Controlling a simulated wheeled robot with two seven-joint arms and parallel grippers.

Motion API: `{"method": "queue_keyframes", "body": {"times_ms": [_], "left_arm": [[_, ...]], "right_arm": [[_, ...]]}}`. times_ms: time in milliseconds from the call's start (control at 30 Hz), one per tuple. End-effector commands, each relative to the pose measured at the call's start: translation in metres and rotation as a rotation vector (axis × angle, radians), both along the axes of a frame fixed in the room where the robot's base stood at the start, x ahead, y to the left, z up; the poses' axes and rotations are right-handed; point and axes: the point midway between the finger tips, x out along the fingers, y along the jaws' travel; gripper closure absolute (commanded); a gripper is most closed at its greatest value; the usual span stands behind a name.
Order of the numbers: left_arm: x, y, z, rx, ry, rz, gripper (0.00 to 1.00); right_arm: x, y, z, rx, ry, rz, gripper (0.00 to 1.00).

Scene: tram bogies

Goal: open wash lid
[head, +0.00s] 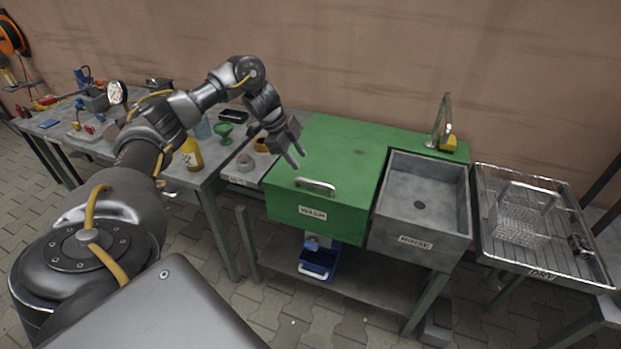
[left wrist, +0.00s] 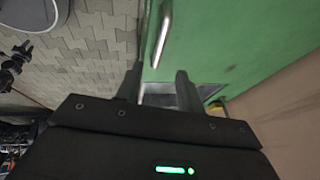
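The green wash lid (head: 330,160) lies shut over the wash basin, whose front carries a WASH label. A metal bar handle (head: 315,186) sits near the lid's front edge; it also shows in the left wrist view (left wrist: 163,38). My left gripper (head: 296,158) is open and empty above the left part of the lid, behind and left of the handle. In the left wrist view its two fingers (left wrist: 160,85) stand apart with nothing between them. My right gripper is not in view.
A grey rinse sink (head: 408,222) with a tap (head: 441,118) adjoins the lid on the right. A wire drying rack (head: 545,262) with a mesh basket (head: 520,215) stands further right. A workbench (head: 205,182) with a yellow bottle (head: 191,155) and green funnel (head: 224,131) is at left.

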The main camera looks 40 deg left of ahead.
Motion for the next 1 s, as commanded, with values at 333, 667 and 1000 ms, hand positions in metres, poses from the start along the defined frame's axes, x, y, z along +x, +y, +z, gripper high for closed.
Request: {"method": "queue_keyframes", "body": {"times_ms": [333, 667, 1000], "left_arm": [[0.018, -0.021, -0.058, -0.001, 0.003, -0.001, 0.62], [0.028, -0.029, -0.085, 0.0, 0.0, 0.0, 0.62], [0.028, -0.029, -0.086, 0.001, -0.001, -0.001, 0.71]], "right_arm": [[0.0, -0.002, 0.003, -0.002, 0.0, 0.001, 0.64], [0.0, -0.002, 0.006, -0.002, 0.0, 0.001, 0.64], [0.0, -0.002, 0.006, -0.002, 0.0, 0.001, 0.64]]}}
